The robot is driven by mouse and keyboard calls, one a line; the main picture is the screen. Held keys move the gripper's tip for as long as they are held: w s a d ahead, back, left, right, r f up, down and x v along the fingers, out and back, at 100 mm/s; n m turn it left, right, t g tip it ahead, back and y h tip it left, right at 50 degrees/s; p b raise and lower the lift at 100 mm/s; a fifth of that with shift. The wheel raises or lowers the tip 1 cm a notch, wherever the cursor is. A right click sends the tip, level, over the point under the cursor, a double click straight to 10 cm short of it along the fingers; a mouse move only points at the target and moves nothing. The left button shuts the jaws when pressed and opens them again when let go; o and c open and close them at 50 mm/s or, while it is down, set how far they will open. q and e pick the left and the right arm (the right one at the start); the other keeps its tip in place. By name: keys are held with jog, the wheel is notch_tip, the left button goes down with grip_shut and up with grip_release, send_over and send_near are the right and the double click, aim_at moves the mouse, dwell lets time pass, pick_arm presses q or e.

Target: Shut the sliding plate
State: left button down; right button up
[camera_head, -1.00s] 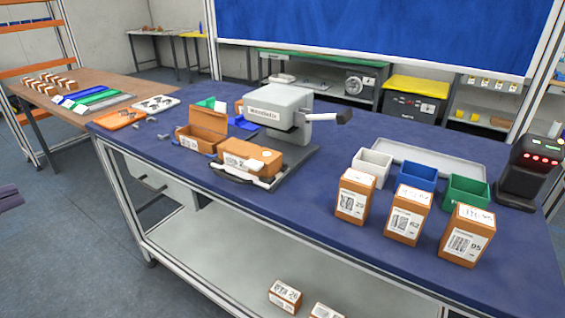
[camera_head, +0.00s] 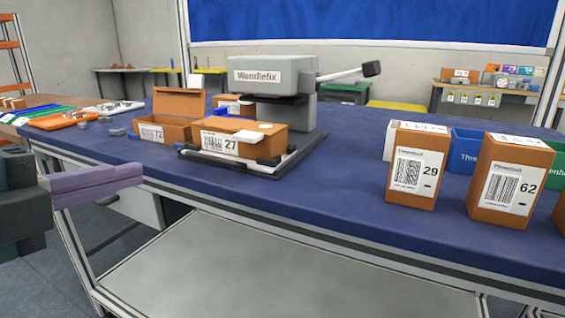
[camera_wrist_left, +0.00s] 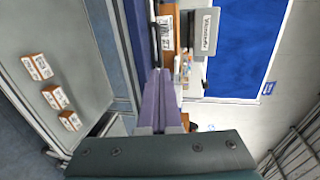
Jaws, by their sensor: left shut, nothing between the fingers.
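The grey press marked "Wandlefix" (camera_head: 272,85) stands on the blue table with a lever at its right. The sliding plate (camera_head: 262,171) sticks out at its front, with dark and light edges. An orange box numbered 27 (camera_head: 238,137) lies on the plate, below and in front of the press head. The box also shows in the left wrist view (camera_wrist_left: 166,32), past the fingertips. My left gripper (camera_head: 142,172) has purple fingers, shut and empty, pointing right in front of the table's front edge, apart from the plate. My right gripper is in neither view.
An open orange box numbered 72 (camera_head: 165,130) stands left of the plate. Boxes 29 (camera_head: 414,165) and 62 (camera_head: 508,180) stand at the right, before a blue bin (camera_head: 466,150). The tabletop between plate and box 29 is clear. A lower shelf (camera_head: 270,265) runs underneath.

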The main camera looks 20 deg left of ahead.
pick_arm(q)
jog(key=b, duration=0.2)
send_near(205, 158)
jog(key=x, duration=0.5)
jog(key=shift+a+r, duration=0.1)
jog(key=shift+x, duration=0.95)
